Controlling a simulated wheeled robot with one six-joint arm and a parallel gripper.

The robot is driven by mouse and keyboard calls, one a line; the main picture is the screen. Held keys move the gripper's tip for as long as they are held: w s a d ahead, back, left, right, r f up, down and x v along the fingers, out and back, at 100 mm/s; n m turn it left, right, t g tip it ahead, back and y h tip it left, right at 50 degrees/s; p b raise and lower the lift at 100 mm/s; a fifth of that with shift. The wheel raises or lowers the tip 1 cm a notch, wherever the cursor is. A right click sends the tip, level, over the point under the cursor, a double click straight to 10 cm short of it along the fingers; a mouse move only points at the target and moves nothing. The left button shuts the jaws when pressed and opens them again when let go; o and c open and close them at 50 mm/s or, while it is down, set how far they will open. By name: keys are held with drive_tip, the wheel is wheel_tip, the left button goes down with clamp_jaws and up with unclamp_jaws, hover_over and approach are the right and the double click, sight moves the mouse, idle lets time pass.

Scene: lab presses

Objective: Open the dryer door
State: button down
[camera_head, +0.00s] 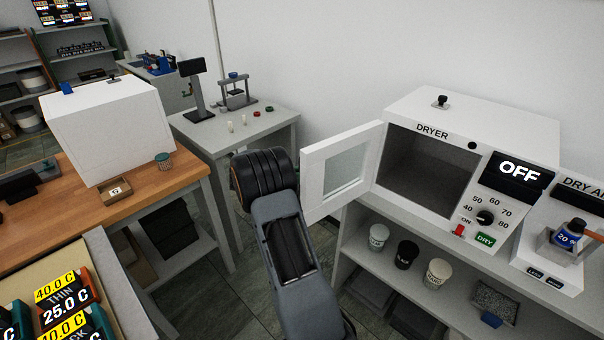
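The white dryer (470,112) stands on a grey shelf unit at the right, with "DRYER" lettered above its opening. Its white door (313,178) with a glass pane (345,170) stands swung out to the left, wide open. The dark, empty-looking chamber (425,172) shows behind it. My grey arm rises from the bottom middle, and its black ribbed joint is left of the door's free edge. My gripper's fingers do not show. I cannot tell whether any hidden part of it touches the door.
The dryer panel reads OFF (518,171), with a dial (485,217) and red switch (459,230). Cups (405,254) stand on the shelf below. A wooden table (140,200) with a white box (108,130) is left. A grey table (250,128) stands behind my arm.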

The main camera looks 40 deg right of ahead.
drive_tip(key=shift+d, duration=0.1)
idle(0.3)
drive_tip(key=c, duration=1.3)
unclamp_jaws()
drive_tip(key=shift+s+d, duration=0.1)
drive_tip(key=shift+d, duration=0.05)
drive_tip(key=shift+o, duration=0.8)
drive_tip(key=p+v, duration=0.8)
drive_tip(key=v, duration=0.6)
